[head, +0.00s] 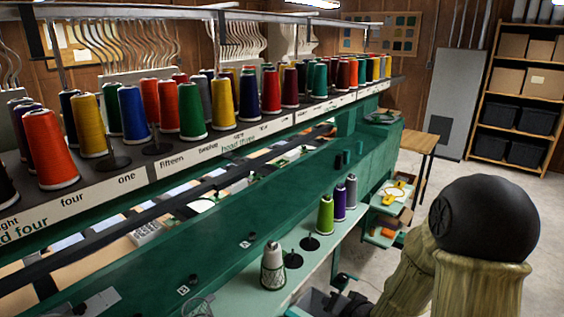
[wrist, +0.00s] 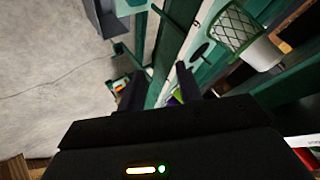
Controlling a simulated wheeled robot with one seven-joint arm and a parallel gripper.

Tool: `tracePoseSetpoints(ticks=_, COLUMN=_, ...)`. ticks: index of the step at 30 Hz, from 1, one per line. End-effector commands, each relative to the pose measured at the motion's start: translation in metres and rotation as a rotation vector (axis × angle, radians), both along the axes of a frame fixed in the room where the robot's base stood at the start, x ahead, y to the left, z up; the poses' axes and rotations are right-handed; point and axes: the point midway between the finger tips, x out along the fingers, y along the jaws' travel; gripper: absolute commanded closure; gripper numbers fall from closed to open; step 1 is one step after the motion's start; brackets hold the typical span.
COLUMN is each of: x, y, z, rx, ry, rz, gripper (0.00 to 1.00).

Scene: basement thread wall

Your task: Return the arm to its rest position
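My gripper (wrist: 160,84) shows in the wrist view with its two dark fingers apart. Nothing is held between them; the green table edge and floor show through the gap. In the head view my gripper (head: 342,300) is a dark shape at the bottom, partly cut off, low beside the narrow pale green shelf (head: 325,252). It is to the right of a netted white cone (head: 272,268) standing on that shelf. The netted cone also shows at the upper right in the wrist view (wrist: 236,28), apart from the fingers. My arm bends at the right of the head view.
Green (head: 326,214), purple (head: 339,202) and grey (head: 351,190) cones stand farther along the shelf, near empty black spindles (head: 292,259). A long upper rack (head: 215,145) carries many thread cones. A wooden table (head: 421,142) and storage shelves (head: 517,95) stand behind; open floor lies right.

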Motion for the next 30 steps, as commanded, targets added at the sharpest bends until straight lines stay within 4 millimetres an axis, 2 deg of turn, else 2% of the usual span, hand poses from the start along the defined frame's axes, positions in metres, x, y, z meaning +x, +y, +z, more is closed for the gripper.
tracePoseSetpoints(ticks=3, x=-0.016, y=-0.011, z=0.014, rx=-0.166, ry=0.078, rz=0.033, gripper=0.65)
tracePoseSetpoints(ticks=9, x=-0.055, y=-0.025, z=0.036, rx=-0.366, ry=0.244, rz=0.108, gripper=0.65)
tracePoseSetpoints(ticks=18, x=-0.124, y=-0.021, z=0.072, rx=-0.468, ry=0.472, rz=0.273, gripper=0.65)
tracePoseSetpoints(ticks=22, x=-0.136, y=-0.018, z=0.077, rx=-0.467, ry=0.508, rz=0.309, gripper=0.65)
tracePoseSetpoints(ticks=30, x=-0.137, y=-0.018, z=0.076, rx=-0.468, ry=0.513, rz=0.312, gripper=0.65)
